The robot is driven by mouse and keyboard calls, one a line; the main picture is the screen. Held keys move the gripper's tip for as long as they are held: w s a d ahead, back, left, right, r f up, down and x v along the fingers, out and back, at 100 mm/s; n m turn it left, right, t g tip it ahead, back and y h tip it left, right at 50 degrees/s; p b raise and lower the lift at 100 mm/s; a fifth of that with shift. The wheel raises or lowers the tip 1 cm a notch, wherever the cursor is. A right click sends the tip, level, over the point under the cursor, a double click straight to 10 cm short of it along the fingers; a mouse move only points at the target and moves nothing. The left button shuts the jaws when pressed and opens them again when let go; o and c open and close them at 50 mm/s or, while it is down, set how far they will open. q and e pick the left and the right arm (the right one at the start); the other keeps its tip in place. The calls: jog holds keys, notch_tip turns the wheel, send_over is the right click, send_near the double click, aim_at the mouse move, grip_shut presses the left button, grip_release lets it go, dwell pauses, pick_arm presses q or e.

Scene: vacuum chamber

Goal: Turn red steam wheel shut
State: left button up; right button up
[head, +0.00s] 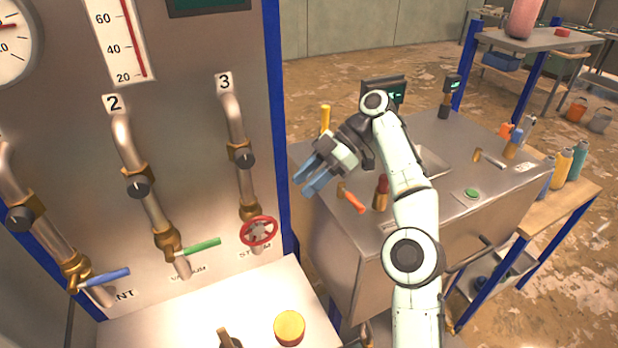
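The red steam wheel (258,231) is mounted on the third pipe of the steel panel, just above the "STEAM" label, which it partly covers. My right gripper (308,180) is up and to the right of the wheel, over the left part of the steel bench. Its two blue fingers point down and left and look parted, with nothing seen between them. It is clear of the wheel. My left gripper is not in view.
A green lever (201,245) and a blue lever (106,279) sit left of the wheel. A ledge with a yellow knob (289,328) lies below. The steel bench (340,262) right of the panel holds tools and bottles.

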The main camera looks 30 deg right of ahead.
aim_at(263, 216)
jog(key=shift+w+d, duration=0.1)
jog(key=shift+w, duration=0.1)
jog(key=shift+s, duration=0.15)
notch_tip(263, 216, down, 5)
jog(key=d+h, duration=0.1)
jog(key=h, duration=0.5)
jog(key=a, duration=1.1)
jog(key=shift+a, duration=0.35)
jog(key=shift+f, duration=0.6)
jog(key=shift+x, duration=0.85)
